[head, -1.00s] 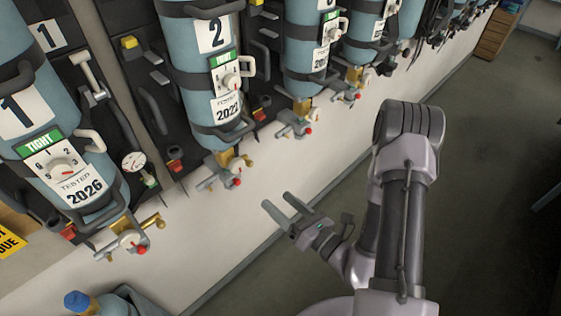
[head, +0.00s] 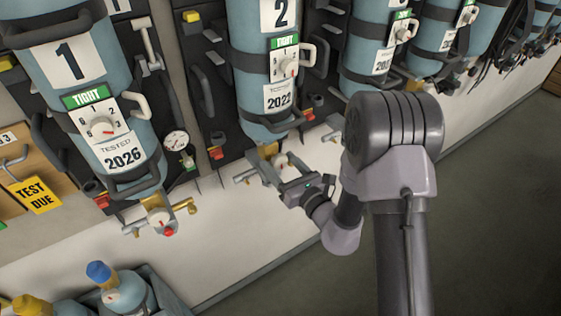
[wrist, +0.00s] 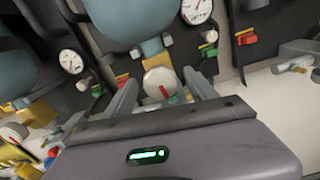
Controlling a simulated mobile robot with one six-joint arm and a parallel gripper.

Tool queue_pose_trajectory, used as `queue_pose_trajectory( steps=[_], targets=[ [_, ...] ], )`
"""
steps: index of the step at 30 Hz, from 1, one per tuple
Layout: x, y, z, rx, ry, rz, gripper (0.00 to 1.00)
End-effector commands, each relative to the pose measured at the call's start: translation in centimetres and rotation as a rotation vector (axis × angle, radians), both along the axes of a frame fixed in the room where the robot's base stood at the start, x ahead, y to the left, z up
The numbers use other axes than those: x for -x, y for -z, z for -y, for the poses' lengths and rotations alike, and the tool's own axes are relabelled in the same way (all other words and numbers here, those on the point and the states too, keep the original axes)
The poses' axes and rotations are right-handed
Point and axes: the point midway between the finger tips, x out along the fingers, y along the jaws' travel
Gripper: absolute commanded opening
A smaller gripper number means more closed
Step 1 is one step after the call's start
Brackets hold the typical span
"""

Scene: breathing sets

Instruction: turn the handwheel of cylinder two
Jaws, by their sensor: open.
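Cylinder two (head: 252,95) is a blue cylinder with a "2" label, a green "TIGHT" plate and a dial, strapped upright to a dark rack in the head view. Its brass valve (head: 267,151) hangs at the bottom, partly hidden by my gripper (head: 275,168). In the wrist view a round pale handwheel (wrist: 159,82) with a red mark faces the camera. My gripper (wrist: 162,92) is open, with one finger on each side of this handwheel. I cannot tell whether the fingers touch it.
Cylinder one (head: 75,60) stands to the left with its valve (head: 160,221) below. More cylinders line the rack to the right. A bin (head: 160,290) with small cylinders stands at lower left. A gauge (wrist: 196,10) hangs above the fingers. Floor at lower right is clear.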

Motion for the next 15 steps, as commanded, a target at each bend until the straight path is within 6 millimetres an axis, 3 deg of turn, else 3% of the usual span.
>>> queue_pose_trajectory(
  steps=[9,15],
  targets=[
    [-0.36,0.07,-0.16,-0.001,0.002,0.0,0.64],
    [-0.33,0.08,-0.15,-0.001,0.002,0.0,0.24]
  ],
)
